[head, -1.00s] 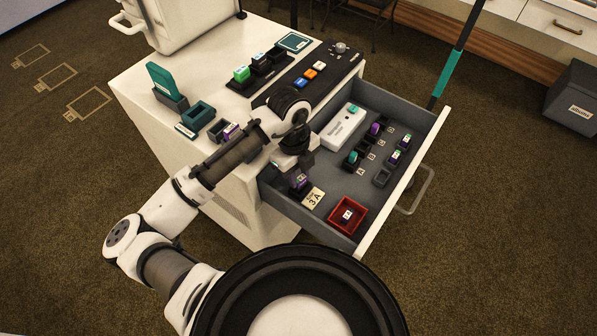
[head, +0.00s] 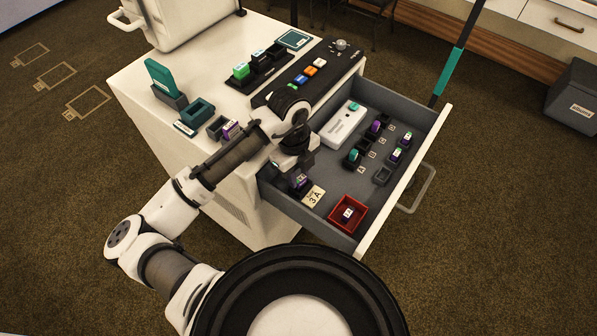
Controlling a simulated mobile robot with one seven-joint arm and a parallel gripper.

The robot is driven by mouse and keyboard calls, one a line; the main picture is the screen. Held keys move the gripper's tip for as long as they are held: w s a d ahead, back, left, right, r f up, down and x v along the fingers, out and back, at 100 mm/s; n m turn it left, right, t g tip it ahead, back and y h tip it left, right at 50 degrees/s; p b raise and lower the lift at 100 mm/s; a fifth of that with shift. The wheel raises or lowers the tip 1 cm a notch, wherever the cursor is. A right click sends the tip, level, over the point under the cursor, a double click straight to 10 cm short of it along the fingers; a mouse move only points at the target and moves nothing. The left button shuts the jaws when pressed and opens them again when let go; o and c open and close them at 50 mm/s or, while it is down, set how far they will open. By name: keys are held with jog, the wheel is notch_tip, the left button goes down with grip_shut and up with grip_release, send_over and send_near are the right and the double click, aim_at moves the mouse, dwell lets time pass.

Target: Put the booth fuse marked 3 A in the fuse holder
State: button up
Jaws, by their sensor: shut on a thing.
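My gripper (head: 301,172) is over the near left part of the open drawer, its fingers pointing down. It is shut on a purple fuse (head: 303,182), partly hidden by the fingers. The fuse is at a small black fuse holder (head: 296,190) beside a plate marked 3 A (head: 314,196). I cannot tell whether the fuse is fully seated or only at the holder's mouth. The fuse's own marking is too small to read.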

jog(key=shift+f, duration=0.2)
jog(key=shift+f+b, duration=0.2)
jog(key=shift+b, duration=0.15)
jog(key=o, duration=1)
jog(key=shift+r, duration=0.15)
jog(key=shift+r+p, duration=2.65)
jog(key=shift+r, duration=0.8)
